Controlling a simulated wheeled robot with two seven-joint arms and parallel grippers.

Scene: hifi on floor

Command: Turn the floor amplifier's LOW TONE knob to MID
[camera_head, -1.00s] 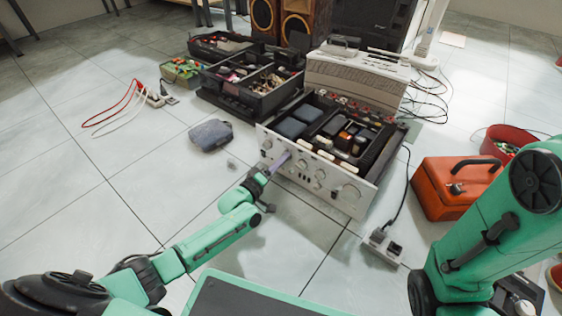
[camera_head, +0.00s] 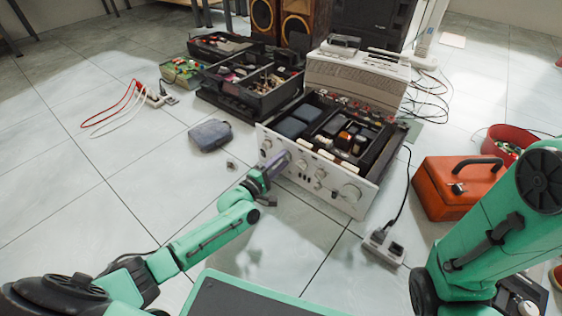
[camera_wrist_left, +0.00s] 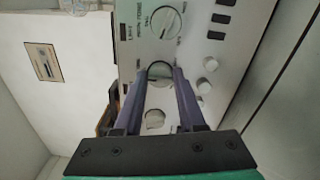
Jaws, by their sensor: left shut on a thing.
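The amplifier (camera_head: 330,193) sits on the floor with its top open and its silver front panel facing me. Several round knobs line the panel. My left gripper (camera_head: 283,160) reaches the left half of the panel. In the left wrist view my left gripper (camera_wrist_left: 160,73) has its two purple fingers on either side of a round knob (camera_wrist_left: 159,69) and is shut on it. A larger knob (camera_wrist_left: 165,21) and another knob (camera_wrist_left: 155,118) are in line with it. The labels are too small to read, so I cannot tell the knob's name or setting. My right gripper is out of view.
A dark pouch (camera_head: 210,135) lies left of the amplifier. A red toolbox (camera_head: 456,186) and a power strip (camera_head: 383,247) are on the right. Black crates (camera_head: 252,92) and a beige device (camera_head: 355,78) stand behind.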

